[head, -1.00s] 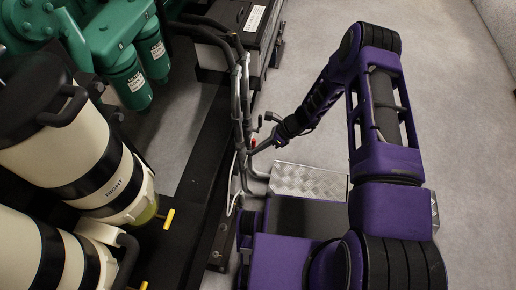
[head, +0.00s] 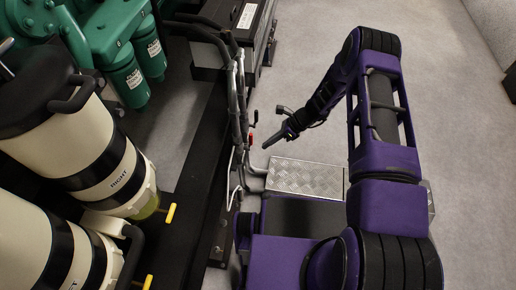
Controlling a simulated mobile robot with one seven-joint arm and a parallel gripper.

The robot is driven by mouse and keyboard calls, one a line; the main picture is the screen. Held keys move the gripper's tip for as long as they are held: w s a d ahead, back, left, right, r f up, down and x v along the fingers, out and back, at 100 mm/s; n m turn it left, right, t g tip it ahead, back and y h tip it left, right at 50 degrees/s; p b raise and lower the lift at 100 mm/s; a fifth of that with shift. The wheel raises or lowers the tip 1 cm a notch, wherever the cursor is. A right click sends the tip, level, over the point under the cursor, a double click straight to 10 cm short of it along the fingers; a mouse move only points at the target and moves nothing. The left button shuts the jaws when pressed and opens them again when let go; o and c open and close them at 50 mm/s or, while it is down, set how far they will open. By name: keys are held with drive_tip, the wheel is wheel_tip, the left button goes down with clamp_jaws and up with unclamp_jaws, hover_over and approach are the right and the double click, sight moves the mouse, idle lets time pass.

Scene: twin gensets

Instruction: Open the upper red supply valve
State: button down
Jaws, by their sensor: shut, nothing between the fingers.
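A small red valve part (head: 250,138) shows on the bundle of grey pipes at the edge of the black frame. It is too small to tell how its handle is turned. My gripper (head: 266,146) is shut and empty. In the picture its tips lie just right of the red part, with a narrow strip of floor showing between them. I cannot tell the difference in height or depth. A second red valve cannot be made out.
Grey hoses (head: 236,90) run down beside the valve. A metal tread-plate step (head: 305,177) lies below my gripper. Cream filter canisters (head: 95,150) with yellow handles (head: 170,213) stand left, with green machinery (head: 110,40) behind. Floor on the right is open.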

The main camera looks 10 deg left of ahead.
sight(250, 142)
drive_tip(key=d+n+t+y+p, duration=0.1)
drive_tip(key=d+n+t+y, duration=0.5)
drive_tip(key=n+t, duration=0.65)
drive_tip(key=w+a, duration=0.1)
drive_tip(key=a, duration=0.8)
drive_tip(key=shift+w+a, duration=0.35)
drive_tip(key=shift+a, duration=0.05)
drive_tip(key=shift+n, duration=0.25)
